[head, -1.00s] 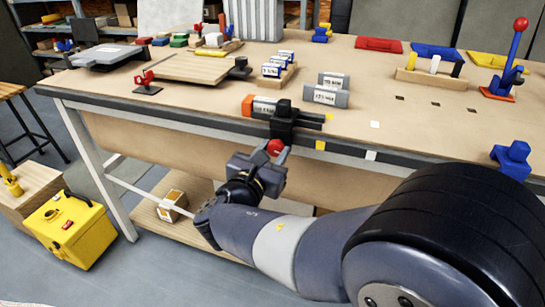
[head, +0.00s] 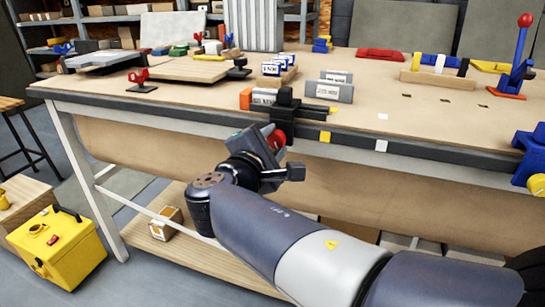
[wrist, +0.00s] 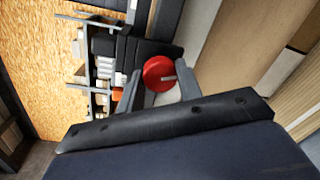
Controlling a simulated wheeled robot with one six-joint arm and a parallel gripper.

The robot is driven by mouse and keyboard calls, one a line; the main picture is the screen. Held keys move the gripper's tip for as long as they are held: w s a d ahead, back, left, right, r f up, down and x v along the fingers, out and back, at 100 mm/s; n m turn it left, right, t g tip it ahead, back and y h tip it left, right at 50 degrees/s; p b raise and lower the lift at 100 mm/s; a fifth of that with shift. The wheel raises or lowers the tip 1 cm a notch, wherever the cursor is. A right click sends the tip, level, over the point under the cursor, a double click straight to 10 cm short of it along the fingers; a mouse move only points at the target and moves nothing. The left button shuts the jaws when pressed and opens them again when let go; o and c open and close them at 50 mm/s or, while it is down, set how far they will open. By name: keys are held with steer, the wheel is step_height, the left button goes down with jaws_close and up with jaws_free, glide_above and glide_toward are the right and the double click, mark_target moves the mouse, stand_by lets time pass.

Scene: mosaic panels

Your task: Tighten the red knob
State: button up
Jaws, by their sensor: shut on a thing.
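The red knob (head: 278,138) sits on the front of a black clamp (head: 284,112) at the workbench's front edge. My gripper (head: 272,148) reaches up to it from below and left, rolled to a tilt. In the wrist view the red knob (wrist: 159,73) shows as a round disc with a pale mark, between the two grey fingers of my gripper (wrist: 159,88). The fingers are shut on its sides. In the head view the gripper body hides part of the knob. A grey labelled piece with an orange end (head: 246,98) lies at the clamp's left.
The workbench (head: 440,125) carries labelled grey blocks (head: 334,91), a red toggle clamp (head: 139,77) and a blue lever with a red ball (head: 519,60). A blue fitting (head: 530,150) is on the front edge at right. A yellow box (head: 58,245) stands on the floor at left.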

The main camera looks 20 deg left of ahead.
steer(key=m+b, duration=0.6)
steer(key=b, duration=0.1)
steer(key=shift+f+y, duration=0.3)
steer(key=m+b, duration=0.3)
steer(key=b, duration=0.1)
steer(key=shift+r+y, duration=0.2)
steer(key=shift+y, duration=0.1)
steer(key=shift+m, duration=0.4)
steer(key=o, duration=1)
steer(key=shift+r, duration=0.1)
steer(key=shift+c, duration=0.2)
steer(key=s+p, duration=0.2)
steer(key=s, duration=0.8)
steer(key=shift+s+a+r, duration=0.2)
steer(key=shift+s+r, duration=0.15)
steer(key=shift+s, duration=0.05)
